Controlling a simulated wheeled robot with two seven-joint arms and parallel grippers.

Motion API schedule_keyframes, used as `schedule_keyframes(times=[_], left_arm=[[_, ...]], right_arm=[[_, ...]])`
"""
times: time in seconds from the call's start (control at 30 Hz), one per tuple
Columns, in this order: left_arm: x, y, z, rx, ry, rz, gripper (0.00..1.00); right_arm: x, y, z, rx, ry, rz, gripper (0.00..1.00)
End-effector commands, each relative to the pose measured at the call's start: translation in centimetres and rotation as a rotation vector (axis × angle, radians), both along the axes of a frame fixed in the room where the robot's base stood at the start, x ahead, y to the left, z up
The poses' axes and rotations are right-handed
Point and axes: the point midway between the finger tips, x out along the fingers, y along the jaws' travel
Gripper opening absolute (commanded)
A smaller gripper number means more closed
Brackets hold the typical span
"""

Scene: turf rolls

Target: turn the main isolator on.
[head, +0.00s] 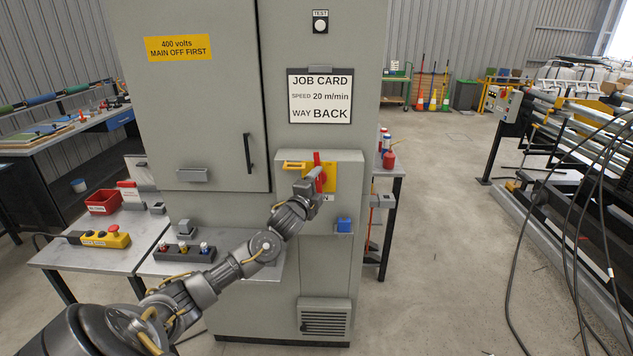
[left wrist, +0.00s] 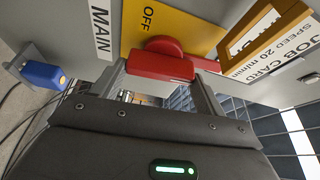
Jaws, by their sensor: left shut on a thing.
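The main isolator is a red rotary handle (head: 317,158) on a yellow plate (head: 331,172), on a grey box on the cabinet's front. In the head view part of the handle stands up above my left gripper (head: 316,184), which hides the rest. In the left wrist view the red handle (left wrist: 160,66) lies between the fingers of my left gripper (left wrist: 158,84), shut on it. The word OFF shows on the yellow plate (left wrist: 188,32) beside the handle, and a white MAIN label (left wrist: 101,32) is near. My right gripper is not in view.
A yellow hasp (head: 293,165) sticks out left of the handle. A blue padlock-like block (head: 344,225) is below right. A job card (head: 320,96) is above. A grey shelf (head: 262,268) with a small control box (head: 185,252) lies under my left arm.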

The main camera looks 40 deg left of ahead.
Motion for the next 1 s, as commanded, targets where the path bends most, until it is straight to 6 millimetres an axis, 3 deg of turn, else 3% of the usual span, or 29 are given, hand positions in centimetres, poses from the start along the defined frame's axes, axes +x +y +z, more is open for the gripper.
schedule_keyframes(times=[0.8,0.83,1.0], left_arm=[[0.00,0.02,-0.11,0.091,0.073,0.001,0.50],[0.00,0.02,-0.11,0.091,0.073,0.001,0.75],[0.02,-0.02,-0.07,0.091,0.070,0.000,0.95]], right_arm=[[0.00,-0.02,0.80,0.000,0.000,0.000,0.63],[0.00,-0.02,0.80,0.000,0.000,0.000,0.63],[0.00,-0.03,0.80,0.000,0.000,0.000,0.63]])
